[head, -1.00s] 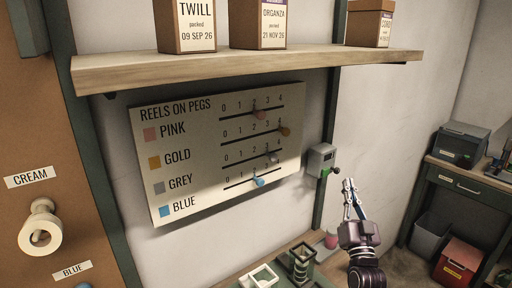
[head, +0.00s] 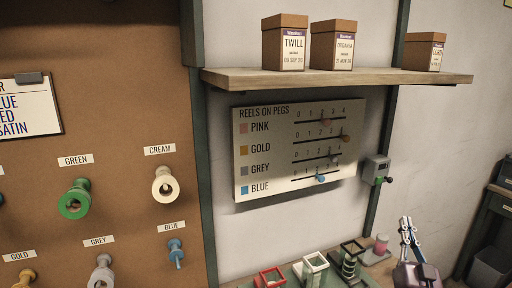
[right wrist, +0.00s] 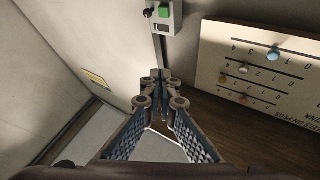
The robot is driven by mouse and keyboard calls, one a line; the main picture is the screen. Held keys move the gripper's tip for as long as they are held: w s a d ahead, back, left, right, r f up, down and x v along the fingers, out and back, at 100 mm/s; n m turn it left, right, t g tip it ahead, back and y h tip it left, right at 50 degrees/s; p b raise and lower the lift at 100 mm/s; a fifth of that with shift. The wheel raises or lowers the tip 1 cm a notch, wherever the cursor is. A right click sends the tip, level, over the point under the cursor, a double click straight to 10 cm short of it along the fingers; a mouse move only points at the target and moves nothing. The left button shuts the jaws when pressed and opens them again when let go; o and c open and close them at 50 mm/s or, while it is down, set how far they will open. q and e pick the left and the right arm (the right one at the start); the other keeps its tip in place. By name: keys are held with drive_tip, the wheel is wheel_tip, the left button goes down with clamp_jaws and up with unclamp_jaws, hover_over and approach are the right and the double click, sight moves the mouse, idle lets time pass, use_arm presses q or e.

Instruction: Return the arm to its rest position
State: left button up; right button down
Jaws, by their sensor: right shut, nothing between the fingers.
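My right gripper (head: 406,222) is at the lower right of the head view, fingers pointing up, in front of the wall and below and to the right of the small grey wall box (head: 376,169). In the right wrist view its fingers (right wrist: 158,78) meet at the tips with nothing between them. The wall box with its green button (right wrist: 164,14) and black knob shows beyond the fingertips there, apart from them. My left gripper is in neither view.
The reel count board (head: 299,148) hangs below a wooden shelf (head: 335,80) bearing boxes. A brown peg panel (head: 110,110) with several reels is at left. Small open trays (head: 270,277) and a pink reel (head: 381,244) stand at the bottom. Wall space right of the gripper is clear.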

drive_tip(key=s+a+f+n+g+y, duration=0.3)
drive_tip(key=s+a+f+g, duration=0.25)
drive_tip(key=a+f, duration=0.4)
drive_tip(key=s+a+f+n+g+y, duration=0.35)
drive_tip(key=s+a+f, duration=0.3)
drive_tip(key=f, duration=0.55)
drive_tip(key=s+a+f+g+h, duration=0.1)
drive_tip(key=s+a+f+g, duration=0.15)
drive_tip(key=s, duration=0.65)
drive_tip(key=s+a+f+g, duration=0.15)
drive_tip(key=s+g, duration=0.25)
drive_tip(key=s, duration=0.5)
drive_tip(key=s+a+f+g+h, duration=0.15)
drive_tip(key=s+g, duration=0.25)
drive_tip(key=s, duration=0.5)
wheel_tip(320, 180, down, 28)
drive_tip(key=s+d+y, duration=0.1)
drive_tip(key=s, duration=0.1)
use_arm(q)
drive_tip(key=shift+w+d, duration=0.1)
use_arm(e)
drive_tip(key=s+d+f+g, duration=0.2)
drive_tip(key=s+d+f, duration=0.1)
drive_tip(key=s+f, duration=1.2)
drive_tip(key=shift+s+n, duration=0.35)
drive_tip(key=shift+s, duration=0.55)
